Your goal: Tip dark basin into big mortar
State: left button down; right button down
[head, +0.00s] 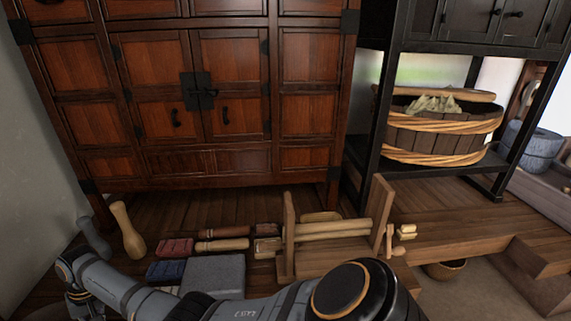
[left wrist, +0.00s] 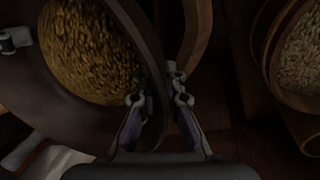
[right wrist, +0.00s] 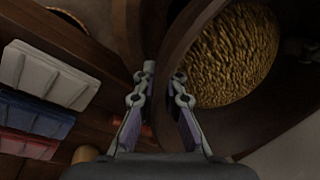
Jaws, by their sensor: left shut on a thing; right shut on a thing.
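The dark basin (left wrist: 62,118) holds golden-brown grain (left wrist: 92,55) in the left wrist view. My left gripper (left wrist: 160,90) is shut on its rim. Another metal fingertip shows across the basin at the left edge of that view. In the right wrist view, my right gripper (right wrist: 160,88) is shut on the rim of the basin (right wrist: 205,125), with the grain on the right. A curved brown rim (left wrist: 197,40) lies beside the basin; I cannot tell whether it is the big mortar. The head view does not show the basin.
A vessel of pale grain (left wrist: 305,55) stands at the right in the left wrist view. Pale, blue and red bundles (right wrist: 45,75) lie left in the right wrist view. The head view shows a wooden cabinet (head: 190,90), a slatted tub (head: 435,138) and tools on the floor.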

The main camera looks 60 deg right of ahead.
pick_arm(q)
jog(key=shift+a, duration=0.25)
pick_arm(e)
jog(key=shift+d, duration=0.3)
pick_arm(q)
jog(key=shift+w+r, duration=0.1)
jog(key=shift+w, duration=0.05)
pick_arm(e)
jog(key=shift+r, duration=0.1)
pick_arm(q)
jog(key=shift+w+r+t, duration=0.15)
jog(key=shift+r+t, duration=0.55)
jog(key=shift+t, duration=0.2)
pick_arm(e)
jog(key=shift+w+r+t+h, duration=0.3)
jog(key=shift+r+t, duration=0.35)
jog(key=shift+t, duration=0.25)
